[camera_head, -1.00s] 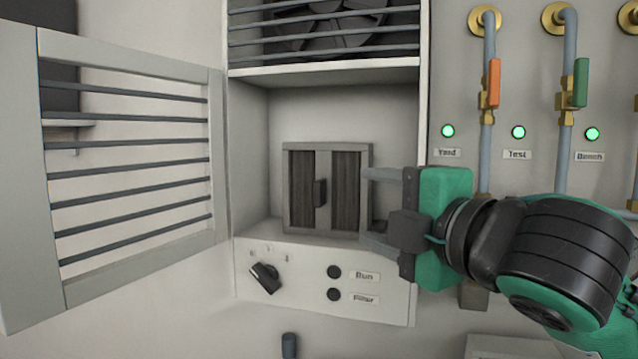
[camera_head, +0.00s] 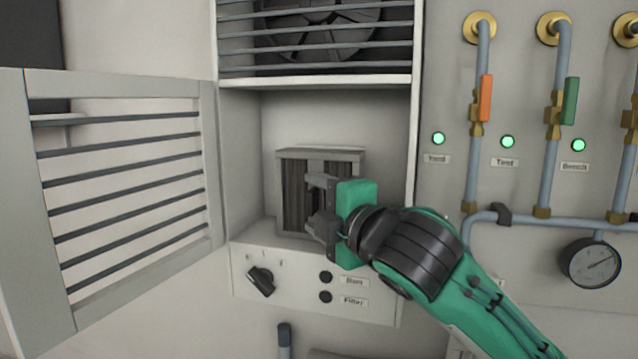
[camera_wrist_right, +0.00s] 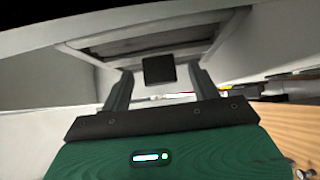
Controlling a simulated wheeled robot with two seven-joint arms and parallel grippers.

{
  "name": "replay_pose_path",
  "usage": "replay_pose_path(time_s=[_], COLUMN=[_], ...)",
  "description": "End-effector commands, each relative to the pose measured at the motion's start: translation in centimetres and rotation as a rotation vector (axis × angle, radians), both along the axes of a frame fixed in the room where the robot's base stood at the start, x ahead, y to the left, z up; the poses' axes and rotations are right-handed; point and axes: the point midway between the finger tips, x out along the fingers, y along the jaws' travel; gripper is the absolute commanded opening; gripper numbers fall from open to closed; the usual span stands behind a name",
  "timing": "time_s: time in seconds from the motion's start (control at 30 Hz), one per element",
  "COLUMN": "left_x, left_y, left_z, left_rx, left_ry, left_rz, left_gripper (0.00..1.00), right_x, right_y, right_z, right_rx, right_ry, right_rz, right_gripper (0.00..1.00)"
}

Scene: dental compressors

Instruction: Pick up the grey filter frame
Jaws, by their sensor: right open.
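The grey filter frame (camera_head: 297,195), with dark pleats, stands upright in the open compartment of the cabinet. My right gripper (camera_head: 312,203) is in front of it and hides its right and middle part, including the handle in the head view. In the right wrist view, the dark square handle (camera_wrist_right: 158,69) shows between the two spread fingers of my right gripper (camera_wrist_right: 161,76), with a gap on each side. The gripper is open and holds nothing. Whether the fingertips touch the frame cannot be told. My left gripper is not in view.
The slatted door (camera_head: 125,190) stands swung open at the left. A panel with a knob (camera_head: 261,281) and two black buttons lies below the compartment. Fan bars (camera_head: 315,45) are above. Pipes with an orange valve handle (camera_head: 486,98) and a gauge (camera_head: 590,263) are at the right.

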Motion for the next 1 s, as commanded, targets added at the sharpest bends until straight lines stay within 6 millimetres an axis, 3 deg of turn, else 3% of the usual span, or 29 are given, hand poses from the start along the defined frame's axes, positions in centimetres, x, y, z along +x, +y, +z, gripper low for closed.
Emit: replay_pose_path(time_s=[0.27,0.53,1.0], left_x=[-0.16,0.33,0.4], left_y=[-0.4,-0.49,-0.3], left_z=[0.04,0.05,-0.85], left_rx=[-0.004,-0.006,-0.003], left_ry=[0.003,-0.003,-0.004], left_rz=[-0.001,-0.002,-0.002], left_gripper=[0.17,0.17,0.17], right_x=[0.18,0.17,-0.03], right_y=[0.11,0.11,0.18], right_z=[-0.07,-0.08,0.13], right_rx=[0.001,0.0,0.0], right_ry=[-0.001,0.0,-0.002], right_rz=[0.0,0.0,0.001], right_gripper=[0.62,0.09,0.09])
